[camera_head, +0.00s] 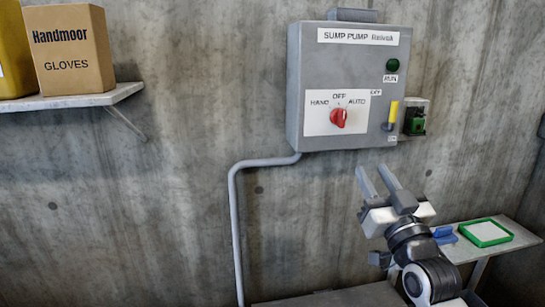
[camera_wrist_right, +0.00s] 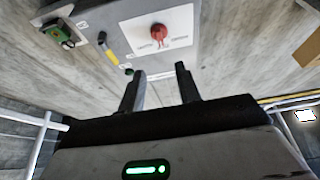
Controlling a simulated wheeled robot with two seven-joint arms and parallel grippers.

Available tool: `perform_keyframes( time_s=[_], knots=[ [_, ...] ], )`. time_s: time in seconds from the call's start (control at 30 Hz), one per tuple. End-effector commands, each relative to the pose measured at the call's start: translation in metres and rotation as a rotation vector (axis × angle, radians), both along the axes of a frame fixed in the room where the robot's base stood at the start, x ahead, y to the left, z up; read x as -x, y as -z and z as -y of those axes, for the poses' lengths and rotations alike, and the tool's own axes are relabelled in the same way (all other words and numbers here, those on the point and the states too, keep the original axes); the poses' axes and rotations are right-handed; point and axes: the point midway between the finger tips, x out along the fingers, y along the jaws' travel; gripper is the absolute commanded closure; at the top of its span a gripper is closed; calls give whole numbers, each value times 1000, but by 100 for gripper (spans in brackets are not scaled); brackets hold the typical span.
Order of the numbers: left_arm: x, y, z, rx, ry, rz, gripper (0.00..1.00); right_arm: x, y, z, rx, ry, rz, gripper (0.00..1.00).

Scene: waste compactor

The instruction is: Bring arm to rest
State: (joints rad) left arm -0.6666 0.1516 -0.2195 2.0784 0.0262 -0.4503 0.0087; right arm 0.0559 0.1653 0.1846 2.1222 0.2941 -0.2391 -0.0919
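My right gripper (camera_head: 373,168) is in the head view, below the grey sump pump control box (camera_head: 300,85). Its two fingers point up and stand apart with nothing between them. In the right wrist view the same gripper (camera_wrist_right: 160,70) also shows an empty gap, with the box (camera_wrist_right: 125,25) beyond the fingertips. The red selector knob (camera_head: 339,118) sits on the box's white HAND/OFF/AUTO plate, clear of the fingers; I cannot tell its exact setting. It also shows in the wrist view (camera_wrist_right: 158,32). My left arm and gripper are not in view.
A yellow lever (camera_head: 393,113) and a small green device (camera_head: 415,120) are at the box's right. A shelf (camera_head: 75,101) holding a gloves carton (camera_head: 75,55) is at left. A side table (camera_head: 465,250) with a green-rimmed tray (camera_head: 486,243) and blue item (camera_head: 444,235) is beside my right arm.

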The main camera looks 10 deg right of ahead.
Motion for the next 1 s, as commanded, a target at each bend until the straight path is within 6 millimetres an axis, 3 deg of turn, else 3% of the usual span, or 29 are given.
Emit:
perform_keyframes(
  time_s=[0.07,0.17,0.37,0.5,0.7,0.83,1.0],
  knots=[
    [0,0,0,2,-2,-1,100,0,7,-3,2,-4,-18,66],
    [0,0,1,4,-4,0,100,1,35,-13,8,-24,-89,66],
    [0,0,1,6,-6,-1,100,25,146,-58,30,-103,-366,66],
    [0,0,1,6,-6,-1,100,65,225,-93,44,-166,-577,66],
    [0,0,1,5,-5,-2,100,141,312,-136,51,-251,-844,66],
    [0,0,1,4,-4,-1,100,180,343,-155,50,-288,-956,66],
    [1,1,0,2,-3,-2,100,203,359,-165,52,-310,-1018,66]
  ],
)
